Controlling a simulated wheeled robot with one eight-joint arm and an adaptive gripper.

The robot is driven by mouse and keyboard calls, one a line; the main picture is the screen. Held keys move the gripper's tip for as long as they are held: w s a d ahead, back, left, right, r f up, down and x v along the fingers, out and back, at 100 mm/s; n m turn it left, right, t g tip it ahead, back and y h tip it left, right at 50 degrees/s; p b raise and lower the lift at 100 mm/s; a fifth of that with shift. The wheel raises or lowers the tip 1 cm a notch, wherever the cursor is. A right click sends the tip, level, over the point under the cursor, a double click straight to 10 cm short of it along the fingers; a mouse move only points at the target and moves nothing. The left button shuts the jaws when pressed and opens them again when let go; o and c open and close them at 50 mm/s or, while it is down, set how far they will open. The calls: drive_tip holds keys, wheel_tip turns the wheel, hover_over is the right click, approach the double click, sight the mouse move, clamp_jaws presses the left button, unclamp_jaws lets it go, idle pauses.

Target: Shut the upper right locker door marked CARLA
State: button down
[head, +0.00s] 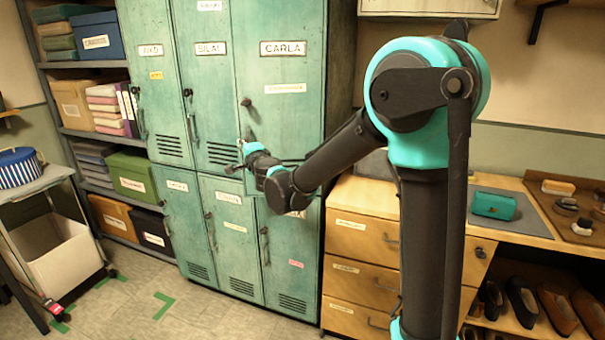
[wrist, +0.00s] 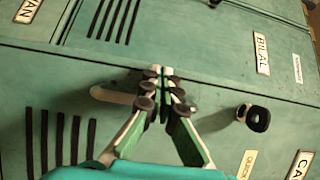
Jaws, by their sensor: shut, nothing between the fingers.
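The CARLA door (head: 285,115) is the upper right locker door, green, with a white name plate (head: 283,48) and a dark round knob (head: 246,102). It looks flush with the BILAL door beside it; I see no clear gap. My gripper (head: 243,146) is at its left edge, below the knob. In the wrist view my gripper (wrist: 158,82) is shut and empty, its tips close to the seam between the two doors. A pale handle (wrist: 108,95) lies partly behind the fingers. The knob (wrist: 257,118) is to their right. I cannot tell whether the tips touch the door.
The BILAL door (head: 208,100) and the other locker doors stand closed. A wooden drawer unit (head: 360,238) adjoins the lockers on the right. Shelves with boxes (head: 130,178) stand on the left, with a trolley (head: 35,185) in front. The floor (head: 200,315) before the lockers is clear.

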drive_tip(key=w+m+t+h, duration=0.2)
drive_tip(key=w+m+h, duration=0.2)
drive_tip(key=w, duration=0.8)
drive_tip(key=shift+w+d+h, duration=0.2)
drive_tip(key=shift+w+h, duration=0.1)
drive_tip(key=shift+h, duration=0.6)
drive_tip(key=shift+d, duration=0.1)
